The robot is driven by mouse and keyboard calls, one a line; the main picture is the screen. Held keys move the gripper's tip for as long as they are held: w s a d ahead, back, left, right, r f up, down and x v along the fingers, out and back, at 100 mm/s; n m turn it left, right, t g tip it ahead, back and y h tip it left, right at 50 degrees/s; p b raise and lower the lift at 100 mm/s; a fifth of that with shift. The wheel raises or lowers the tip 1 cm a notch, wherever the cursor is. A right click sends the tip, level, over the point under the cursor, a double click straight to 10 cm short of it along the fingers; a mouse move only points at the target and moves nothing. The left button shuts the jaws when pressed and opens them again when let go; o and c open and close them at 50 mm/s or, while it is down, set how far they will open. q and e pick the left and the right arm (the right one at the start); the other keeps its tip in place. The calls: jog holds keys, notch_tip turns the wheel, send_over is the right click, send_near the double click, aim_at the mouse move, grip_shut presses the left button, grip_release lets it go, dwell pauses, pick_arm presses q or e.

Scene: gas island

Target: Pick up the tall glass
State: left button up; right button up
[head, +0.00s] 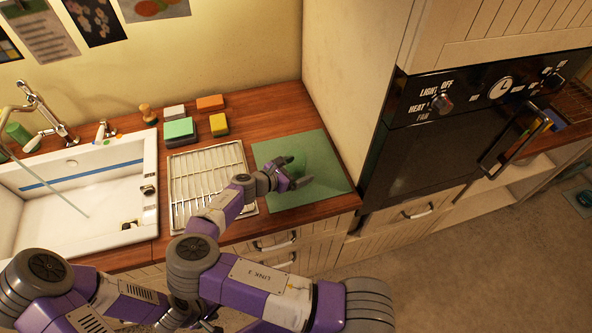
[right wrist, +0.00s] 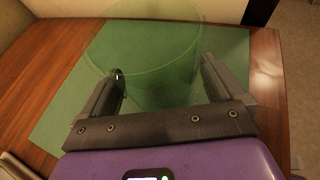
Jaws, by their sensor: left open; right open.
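A tall green see-through glass (head: 297,165) stands upright on a green mat (head: 325,172) on the wooden counter. My right gripper (head: 290,180) is open at the near side of the glass. In the right wrist view, the glass (right wrist: 150,50) shows between and beyond the two open fingers (right wrist: 162,80). Its wide rim is near the top of that view; I cannot tell whether either finger touches it. My left gripper (head: 208,323) shows only partly, low at the bottom edge of the head view, away from the glass.
A metal drying rack (head: 178,180) lies left of the mat, beside the white sink (head: 95,170). Several sponges (head: 179,129) sit behind the rack. The tall oven cabinet (head: 350,80) stands to the right of the mat. The mat's right part is clear.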

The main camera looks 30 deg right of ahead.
jog(key=shift+c, duration=0.3)
jog(key=c, duration=1.1)
notch_tip(320, 180, up, 10)
jog(key=shift+r+p, duration=0.1)
jog(key=shift+p, duration=0.2)
jog(key=shift+c, duration=0.2)
